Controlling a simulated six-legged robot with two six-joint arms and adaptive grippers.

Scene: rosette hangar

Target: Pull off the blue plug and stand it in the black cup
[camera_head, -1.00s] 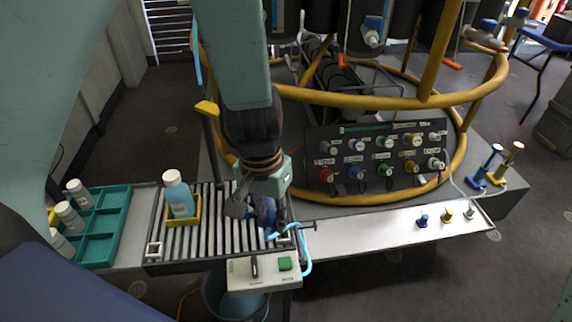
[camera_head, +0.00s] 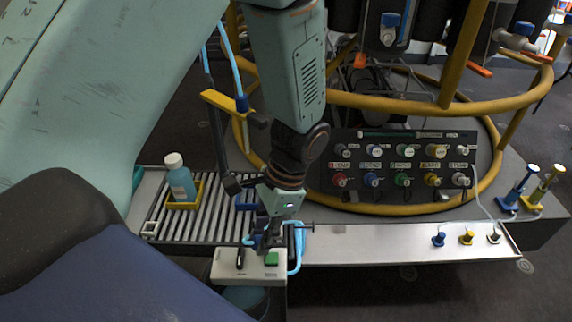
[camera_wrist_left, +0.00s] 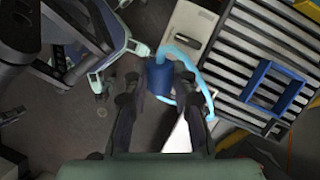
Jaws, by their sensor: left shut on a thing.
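My left gripper (camera_head: 268,232) is low at the front right corner of the slatted rack, just behind the white control box. In the left wrist view its two fingers (camera_wrist_left: 158,88) are closed on the sides of a blue cylindrical plug (camera_wrist_left: 157,72). A light blue hose (camera_wrist_left: 190,62) curves beside the plug; in the head view it loops down (camera_head: 298,250) right of the gripper. In the head view the gripper mostly hides the plug. Whether the plug is free of its seat, I cannot tell. I cannot make out a black cup.
A blue bottle (camera_head: 181,184) stands in a yellow holder on the slatted rack (camera_head: 214,222). The control box (camera_head: 250,266) has a green button. A panel of coloured connectors (camera_head: 404,165) stands behind the long pale shelf (camera_head: 380,243), which has small coloured plugs at its right end.

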